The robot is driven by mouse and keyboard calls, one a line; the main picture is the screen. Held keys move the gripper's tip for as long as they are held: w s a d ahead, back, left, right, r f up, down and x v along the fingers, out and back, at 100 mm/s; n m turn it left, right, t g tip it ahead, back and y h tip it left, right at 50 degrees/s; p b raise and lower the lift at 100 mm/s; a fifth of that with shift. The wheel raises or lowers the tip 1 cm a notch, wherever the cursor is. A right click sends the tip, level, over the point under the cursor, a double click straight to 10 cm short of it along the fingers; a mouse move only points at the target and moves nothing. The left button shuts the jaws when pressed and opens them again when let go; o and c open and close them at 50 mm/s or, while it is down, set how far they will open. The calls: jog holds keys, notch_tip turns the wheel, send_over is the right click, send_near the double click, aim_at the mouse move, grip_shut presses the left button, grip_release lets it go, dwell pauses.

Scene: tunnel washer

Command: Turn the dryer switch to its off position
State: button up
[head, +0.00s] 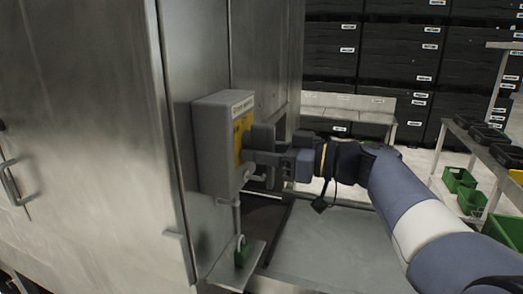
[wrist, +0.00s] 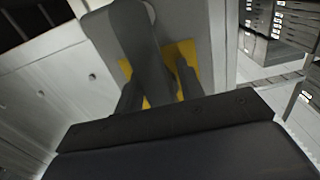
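The dryer switch is a grey box (head: 215,140) with a yellow plate (head: 241,135) on the side of a steel cabinet. Its dark grey handle (head: 263,136) stands out from the plate. In the wrist view the handle (wrist: 135,40) crosses the yellow plate (wrist: 186,52), tilted, with its upper end to the left. My gripper (head: 258,158) is at the handle, and its fingers (wrist: 158,88) reach toward the plate on both sides of the handle's lower part. Slivers of yellow show beside the handle, so the fingers look apart from it. The handle's lower end is partly hidden by my gripper.
The steel cabinet wall (head: 95,130) fills the left. A table with dark trays (head: 485,133) and green bins (head: 458,180) stands at right. Black crates (head: 390,60) are stacked behind.

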grip_shut()
jog(key=shift+f+b, duration=0.1)
jog(key=shift+b, duration=0.25)
